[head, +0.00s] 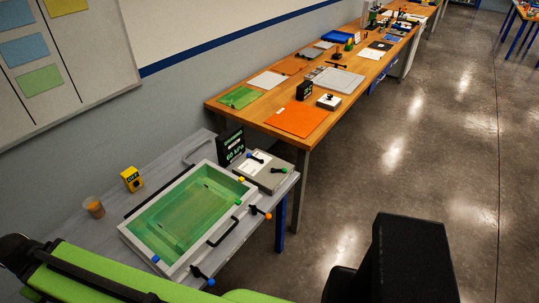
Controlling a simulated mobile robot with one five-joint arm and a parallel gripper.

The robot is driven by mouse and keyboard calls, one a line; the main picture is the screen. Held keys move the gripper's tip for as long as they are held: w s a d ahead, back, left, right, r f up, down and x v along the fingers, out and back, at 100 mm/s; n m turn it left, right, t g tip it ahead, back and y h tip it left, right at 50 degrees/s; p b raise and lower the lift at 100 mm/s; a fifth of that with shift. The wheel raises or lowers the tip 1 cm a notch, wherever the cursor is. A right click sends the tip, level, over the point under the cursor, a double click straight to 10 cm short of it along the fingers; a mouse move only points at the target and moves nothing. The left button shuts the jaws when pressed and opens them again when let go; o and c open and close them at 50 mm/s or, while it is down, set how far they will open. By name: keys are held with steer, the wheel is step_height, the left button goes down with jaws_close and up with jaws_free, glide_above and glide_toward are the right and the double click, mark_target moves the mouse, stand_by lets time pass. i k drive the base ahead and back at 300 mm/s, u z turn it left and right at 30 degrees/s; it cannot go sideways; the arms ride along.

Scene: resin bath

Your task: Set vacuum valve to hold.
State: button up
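A grey valve box (268,181) stands at the right end of the grey bench, with a white label on top. It carries two small dark levers, one at its back left (256,158) and one at its right (279,170). I cannot tell which is the vacuum valve or read the position marks. A black display (232,147) with green digits in kPa stands behind the box; the number is too small to read surely. My gripper is not in view; green and black parts of my own body fill the bottom edge.
A grey-rimmed green bath (147,231) fills the bench middle. An orange-knobbed lever (260,212) and a blue-tipped black lever (203,275) project from its front. A yellow box (132,179) and a cup (94,207) stand behind left.

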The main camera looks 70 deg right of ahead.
mark_target(248, 156)
steer(key=z, duration=2.25)
steer(key=k, duration=0.9)
steer(key=u, duration=0.05)
steer(key=i, duration=0.85)
steer(key=z, duration=0.1)
